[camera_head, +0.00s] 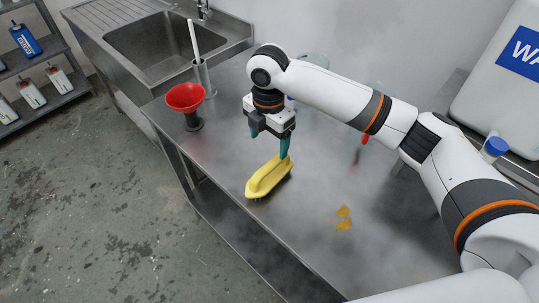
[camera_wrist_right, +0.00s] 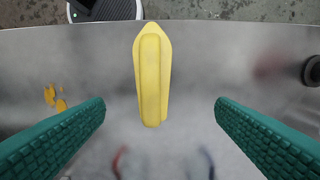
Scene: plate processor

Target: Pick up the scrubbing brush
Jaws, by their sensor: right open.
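The yellow scrubbing brush (camera_head: 268,177) lies on the steel table near its front edge in the head view. My right gripper (camera_head: 270,150) is above the table, just behind the brush. In the right wrist view the brush (camera_wrist_right: 152,75) lies lengthwise, ahead of the gap between the green fingers of my right gripper (camera_wrist_right: 160,118). The fingers are wide apart, with nothing between them, and do not touch the brush. My left gripper is not in either view.
The steel table (camera_head: 300,235) has free room around the brush. A red funnel (camera_head: 185,96) stands at the left, near a sink (camera_head: 165,45). Yellow stains (camera_head: 343,218) mark the tabletop. A large white canister (camera_head: 500,85) stands at the right.

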